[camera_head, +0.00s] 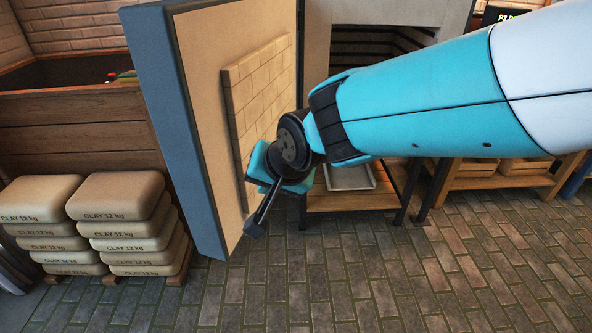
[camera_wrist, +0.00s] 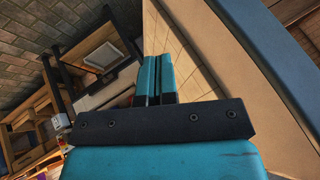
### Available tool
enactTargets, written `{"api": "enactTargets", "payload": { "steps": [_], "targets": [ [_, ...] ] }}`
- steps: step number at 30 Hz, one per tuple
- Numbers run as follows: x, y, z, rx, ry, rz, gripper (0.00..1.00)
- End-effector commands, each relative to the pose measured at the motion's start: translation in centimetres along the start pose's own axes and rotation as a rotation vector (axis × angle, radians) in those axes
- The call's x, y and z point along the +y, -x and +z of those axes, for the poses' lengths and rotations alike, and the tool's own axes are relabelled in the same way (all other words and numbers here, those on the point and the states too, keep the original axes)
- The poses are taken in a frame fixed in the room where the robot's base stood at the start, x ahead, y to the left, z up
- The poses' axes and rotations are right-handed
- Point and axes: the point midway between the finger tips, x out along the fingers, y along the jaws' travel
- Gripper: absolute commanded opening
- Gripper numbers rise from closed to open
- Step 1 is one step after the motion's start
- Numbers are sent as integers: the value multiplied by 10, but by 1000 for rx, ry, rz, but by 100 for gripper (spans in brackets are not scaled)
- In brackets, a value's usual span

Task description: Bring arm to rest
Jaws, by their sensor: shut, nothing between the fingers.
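My gripper (camera_wrist: 160,66) is shut and empty; its two teal fingers lie side by side in the wrist view. In the head view my teal and white arm reaches in from the right. There the teal gripper (camera_head: 264,168) is in front of the brick-lined inner face of an open door (camera_head: 190,130). I cannot tell whether it touches the door. The door also shows close by in the wrist view (camera_wrist: 222,50). My arm hides part of the kiln opening (camera_head: 365,45) behind it.
Stacked clay bags (camera_head: 120,220) stand on a pallet at the left, before a wooden bin (camera_head: 75,130). A low table with a metal tray (camera_head: 350,177) stands under the kiln. A wooden shelf (camera_head: 500,180) is at the right. The brick floor (camera_head: 430,285) in front is clear.

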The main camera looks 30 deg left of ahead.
Motion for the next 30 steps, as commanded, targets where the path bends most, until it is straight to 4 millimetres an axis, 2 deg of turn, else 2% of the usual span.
{"api": "enactTargets", "payload": {
  "steps": [7,10,11,14,17,18,20,21,24,27,30],
  "targets": [
    [1,9,0,-1,-1,2,0],
    [11,21,-5,-6,1,11,0],
    [18,28,-8,-8,1,17,0],
    [54,68,-16,-31,10,47,0],
    [104,126,-13,-74,28,84,0],
    [124,151,-6,-95,36,97,0],
    [152,188,10,-130,52,112,0],
    [170,211,23,-152,61,119,0],
    [203,263,67,-206,88,126,0],
    [222,297,112,-253,110,123,0],
    [231,316,148,-284,129,113,0]
  ]
}}
